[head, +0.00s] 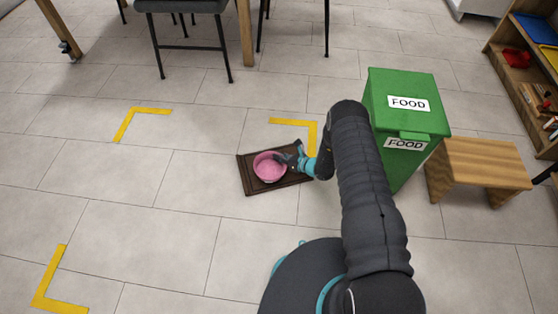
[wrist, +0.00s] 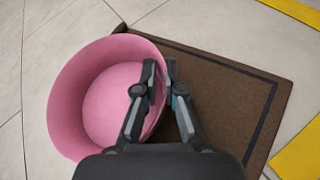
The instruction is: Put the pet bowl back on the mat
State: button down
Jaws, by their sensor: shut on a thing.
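The pink pet bowl (head: 268,168) is upright, over or on the left part of the dark brown mat (head: 290,183) in the head view. In the wrist view, the bowl (wrist: 75,105) overhangs the mat's left side, and the mat (wrist: 245,85) shows to its right. My gripper (head: 295,157) is shut on the bowl's right rim, with one finger inside and one outside, as the wrist view (wrist: 160,72) shows. The bowl looks empty. I cannot tell whether its base touches the mat.
A green food bin (head: 405,115) and a wooden stool (head: 480,165) stand to the right. Yellow corner tape (head: 300,124) marks the tiled floor. Chairs (head: 185,8) and a table leg (head: 245,35) are at the back. The floor to the left is clear.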

jog(key=shift+f, duration=1.25)
jog(key=c, duration=1.2)
grip_release()
jog(key=shift+r, duration=0.1)
